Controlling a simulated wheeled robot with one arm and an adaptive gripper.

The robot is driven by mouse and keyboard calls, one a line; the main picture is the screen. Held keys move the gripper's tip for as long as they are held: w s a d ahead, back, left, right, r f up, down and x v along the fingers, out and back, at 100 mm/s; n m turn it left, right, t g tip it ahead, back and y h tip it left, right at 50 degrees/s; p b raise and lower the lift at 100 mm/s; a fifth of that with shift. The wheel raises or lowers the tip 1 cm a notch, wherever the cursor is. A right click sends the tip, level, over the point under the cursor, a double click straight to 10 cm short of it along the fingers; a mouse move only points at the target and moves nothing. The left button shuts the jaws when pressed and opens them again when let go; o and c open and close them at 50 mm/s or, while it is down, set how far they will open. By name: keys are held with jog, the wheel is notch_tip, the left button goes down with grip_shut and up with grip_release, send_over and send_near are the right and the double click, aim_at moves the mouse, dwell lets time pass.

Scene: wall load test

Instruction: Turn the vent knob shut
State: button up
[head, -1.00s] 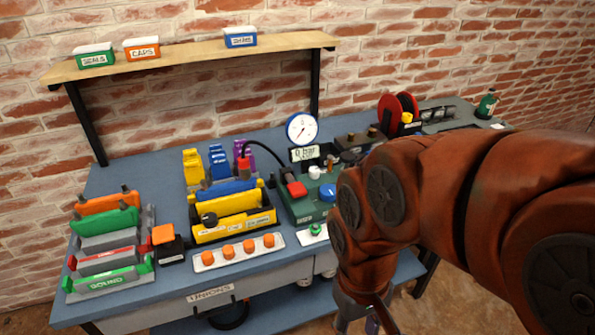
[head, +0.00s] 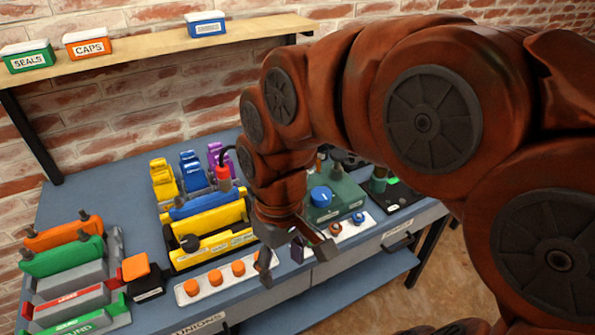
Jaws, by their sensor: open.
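A green test box (head: 345,192) stands on the bench, partly hidden behind my arm. A round blue knob (head: 320,197) shows on its top; I cannot read a label that tells whether it is the vent knob. My gripper (head: 294,262) is open and empty, its fingers pointing down. In the picture it is below and left of the blue knob, over the bench's front edge, apart from the knob. My arm hides the gauge and the left part of the green box.
A white strip with orange caps (head: 214,284) lies left of my gripper, and another strip with small fittings (head: 355,223) lies right. A yellow holder (head: 218,250) stands behind. Colored blocks (head: 70,262) fill the bench's left. A shelf (head: 150,52) with bins runs above.

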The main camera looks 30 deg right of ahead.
jog(key=w+d+n+t+y+b, duration=0.15)
jog(key=w+d+b, duration=0.25)
jog(key=w, duration=0.6)
jog(key=w+d+n+t+y+b, duration=0.1)
jog(key=w+d+n+b, duration=0.3)
jog(key=w, duration=0.7)
jog(key=w+d+f+t+b, duration=0.1)
jog(key=w+d+f+b, duration=0.2)
jog(key=d, duration=0.7)
jog(key=w+d+f+t+b, duration=0.1)
jog(key=w+d+f+b, duration=0.25)
jog(key=d, duration=0.55)
jog(key=shift+w+x, duration=0.15)
jog(key=shift+x, duration=1.55)
jog(key=shift+w+x, duration=0.2)
jog(key=shift+x, duration=1.5)
jog(key=shift+r, duration=0.1)
jog(key=shift+h, duration=0.25)
jog(key=c, duration=1.1)
